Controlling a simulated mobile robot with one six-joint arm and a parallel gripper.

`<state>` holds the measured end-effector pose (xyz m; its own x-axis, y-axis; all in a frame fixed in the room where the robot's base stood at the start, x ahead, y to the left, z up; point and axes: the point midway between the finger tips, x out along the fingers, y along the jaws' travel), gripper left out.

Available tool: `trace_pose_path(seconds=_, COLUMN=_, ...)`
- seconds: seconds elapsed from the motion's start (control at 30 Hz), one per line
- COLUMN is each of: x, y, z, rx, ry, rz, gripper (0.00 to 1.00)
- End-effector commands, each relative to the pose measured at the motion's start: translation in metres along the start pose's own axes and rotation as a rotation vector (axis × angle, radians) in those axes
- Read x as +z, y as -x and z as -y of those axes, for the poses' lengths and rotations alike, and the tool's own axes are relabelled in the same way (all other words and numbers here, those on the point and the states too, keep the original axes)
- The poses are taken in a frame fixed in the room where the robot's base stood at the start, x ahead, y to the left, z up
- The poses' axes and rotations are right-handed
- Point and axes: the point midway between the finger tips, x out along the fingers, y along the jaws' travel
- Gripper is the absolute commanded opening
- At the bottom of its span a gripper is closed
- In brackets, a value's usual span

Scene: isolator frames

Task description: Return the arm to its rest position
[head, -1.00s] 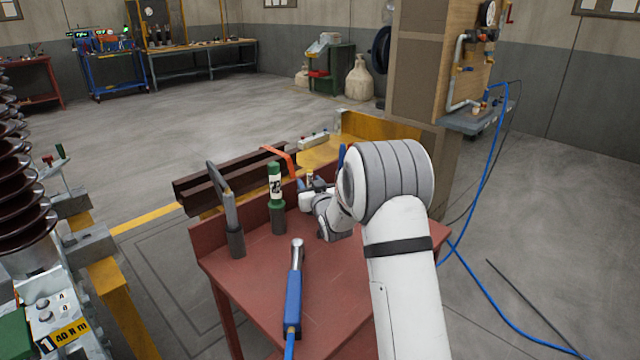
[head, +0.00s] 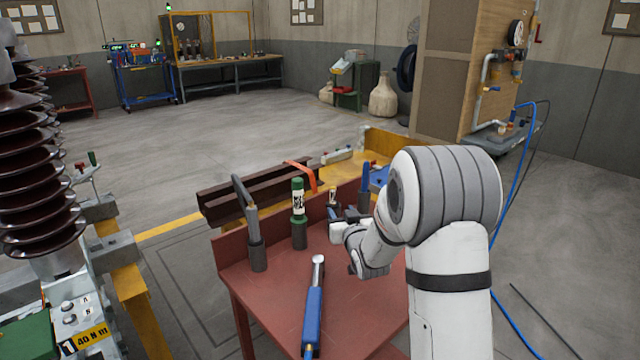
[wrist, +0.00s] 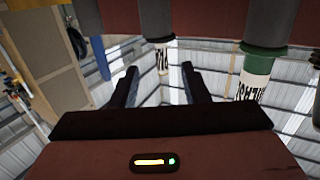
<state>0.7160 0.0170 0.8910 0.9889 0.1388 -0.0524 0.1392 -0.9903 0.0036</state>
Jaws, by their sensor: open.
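My white and grey arm reaches over the red table (head: 262,300) from the right in the head view. Its wrist end is low over the table's far side, and the arm hides part of the tabletop. My gripper (wrist: 158,84) shows in the wrist view with its two dark fingers apart and nothing between them. In the head view the fingers are too small and covered to make out clearly.
A blue-handled wrench (head: 314,305) lies on the table. A green-capped bottle (head: 298,200) and a grey tool in a holder (head: 250,222) stand left of my wrist. Brown beams (head: 255,190) lie behind. An insulator stack (head: 28,170) stands at the left.

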Motion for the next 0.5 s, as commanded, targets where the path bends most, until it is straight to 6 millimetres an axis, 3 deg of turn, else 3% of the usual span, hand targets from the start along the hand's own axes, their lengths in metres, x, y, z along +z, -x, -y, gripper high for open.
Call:
trace_pose_path(seconds=0.03, x=-0.015, y=0.007, z=-0.001, rx=0.009, ry=0.003, rz=0.030, gripper=0.42)
trace_pose_path(seconds=0.17, x=-0.043, y=0.038, z=-0.003, rx=0.048, ry=0.009, rz=0.185, gripper=0.42)
trace_pose_path(seconds=0.27, x=-0.060, y=0.074, z=-0.004, rx=0.080, ry=0.008, rz=0.334, gripper=0.42)
trace_pose_path(seconds=0.5, x=-0.089, y=0.185, z=0.001, rx=0.130, ry=-0.016, rz=0.693, gripper=0.42)
